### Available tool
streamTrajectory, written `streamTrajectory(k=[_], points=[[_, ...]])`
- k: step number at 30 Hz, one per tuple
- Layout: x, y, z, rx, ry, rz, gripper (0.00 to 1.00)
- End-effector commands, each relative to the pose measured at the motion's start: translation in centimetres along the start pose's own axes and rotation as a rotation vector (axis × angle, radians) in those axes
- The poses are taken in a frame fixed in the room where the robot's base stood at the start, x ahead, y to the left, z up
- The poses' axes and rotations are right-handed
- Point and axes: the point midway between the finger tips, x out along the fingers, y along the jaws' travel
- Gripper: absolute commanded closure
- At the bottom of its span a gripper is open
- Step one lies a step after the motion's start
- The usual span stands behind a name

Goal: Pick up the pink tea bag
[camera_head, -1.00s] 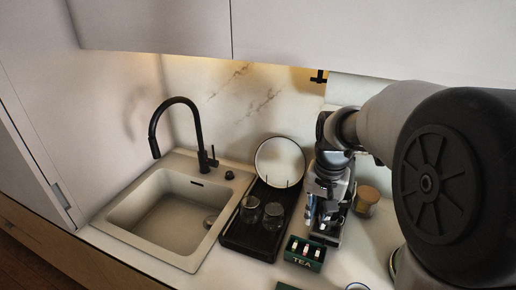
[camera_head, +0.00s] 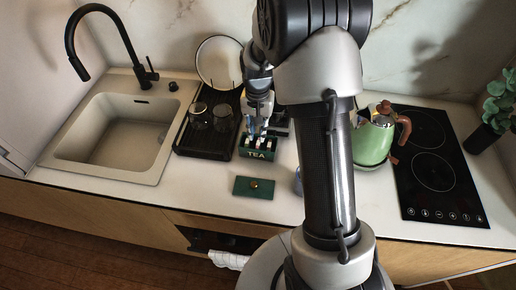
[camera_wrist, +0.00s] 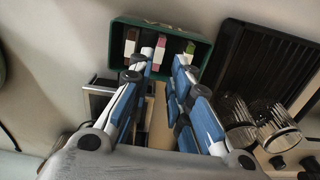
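The pink tea bag (camera_wrist: 160,45) stands in the dark green tea box (camera_wrist: 203,53) in the wrist view, between a brown-tagged bag (camera_wrist: 130,46) and a green-tagged bag (camera_wrist: 190,48). In the head view the box (camera_head: 258,154), marked TEA, sits on the counter; its bags are too small there to tell apart. My gripper (camera_wrist: 160,68) is open and empty, with blue-and-white fingers pointing at the box. The pink tag shows in the gap between the fingertips. I cannot tell whether the fingertips touch any bag. In the head view my gripper (camera_head: 257,131) is just over the box.
A black drying rack (camera_head: 210,148) with two glasses (camera_head: 210,117) stands left of the box. A green lid (camera_head: 254,187) lies in front. A green kettle (camera_head: 372,140) and black hob (camera_head: 435,170) are right of my arm. The sink (camera_head: 125,130) is at left.

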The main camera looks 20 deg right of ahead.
Motion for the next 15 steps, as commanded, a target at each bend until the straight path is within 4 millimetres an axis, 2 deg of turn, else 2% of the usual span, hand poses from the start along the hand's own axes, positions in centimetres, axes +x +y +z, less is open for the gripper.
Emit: streamTrajectory(k=[8,15], points=[[1.7,0.1,0.2,0.0,-0.001,0.0,0.82],[5.3,0.3,0.8,0.0,-0.002,0.001,0.82]])
